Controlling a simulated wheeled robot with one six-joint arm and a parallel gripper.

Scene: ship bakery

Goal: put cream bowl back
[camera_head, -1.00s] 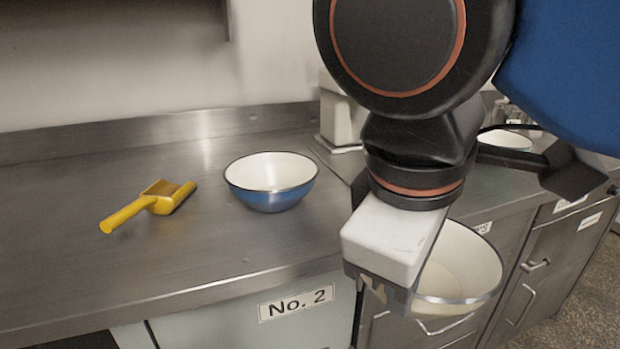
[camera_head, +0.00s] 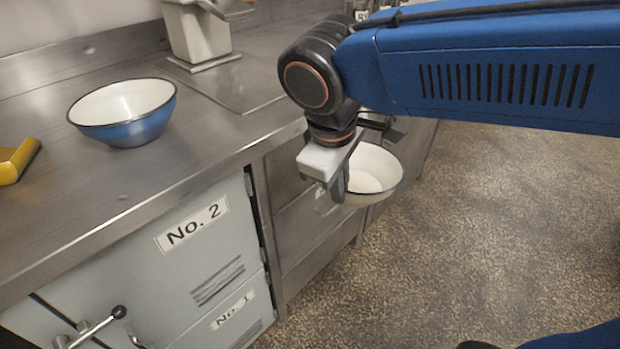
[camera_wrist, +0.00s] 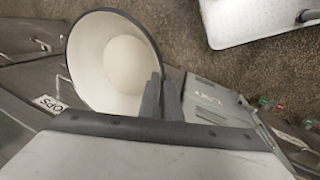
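The cream bowl (camera_head: 374,172) hangs in the air in front of the drawers, beside the counter edge. My gripper (camera_head: 343,182) is shut on its near-left rim. In the wrist view the same bowl (camera_wrist: 105,62) shows its pale inside, with the fingers (camera_wrist: 160,98) pinching the rim at its lower right. Its inside looks empty apart from a lighter round bottom. The bowl's far outer side is hidden.
A blue bowl with a white inside (camera_head: 124,112) stands on the steel counter (camera_head: 75,195), with a yellow scoop (camera_head: 14,160) to its left. A pale machine (camera_head: 197,35) stands behind. Cabinet doors labelled No. 2 (camera_head: 192,232) are below. The speckled floor (camera_head: 480,220) at right is open.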

